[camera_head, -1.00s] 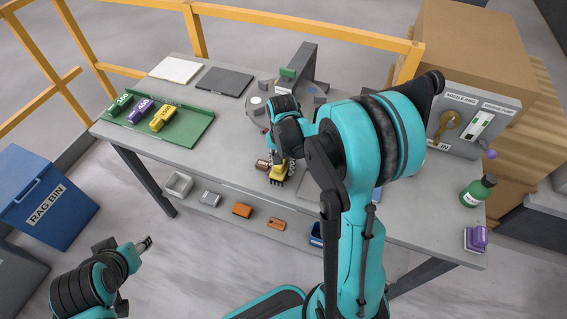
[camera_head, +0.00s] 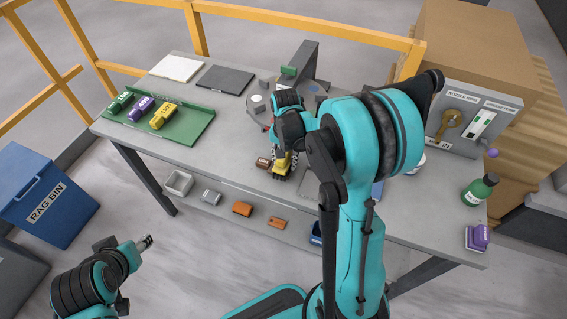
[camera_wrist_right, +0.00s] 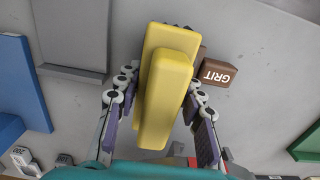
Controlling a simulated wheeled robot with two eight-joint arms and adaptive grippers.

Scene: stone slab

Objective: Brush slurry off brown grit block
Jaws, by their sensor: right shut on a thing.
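My right gripper (camera_wrist_right: 160,115) is shut on a yellow brush (camera_wrist_right: 165,80). In the head view the brush (camera_head: 284,162) is low over the bench, dark bristles toward the front edge; I cannot tell whether they touch anything. The brown grit block (camera_head: 263,162), lettered GRIT in the wrist view (camera_wrist_right: 219,76), lies on the bench just left of the brush in the head view. In the wrist view the brush partly overlaps the block's side. Slurry on it cannot be made out. My left gripper (camera_head: 146,242) is away from the bench at lower left, its jaw state unclear.
A green tray (camera_head: 195,128) holds green, purple and yellow blocks at the bench's left. A green bottle (camera_head: 479,190) and purple-topped block (camera_head: 478,237) stand at the right. Several small items sit along a lower front shelf. A blue rag bin (camera_head: 45,200) stands at far left.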

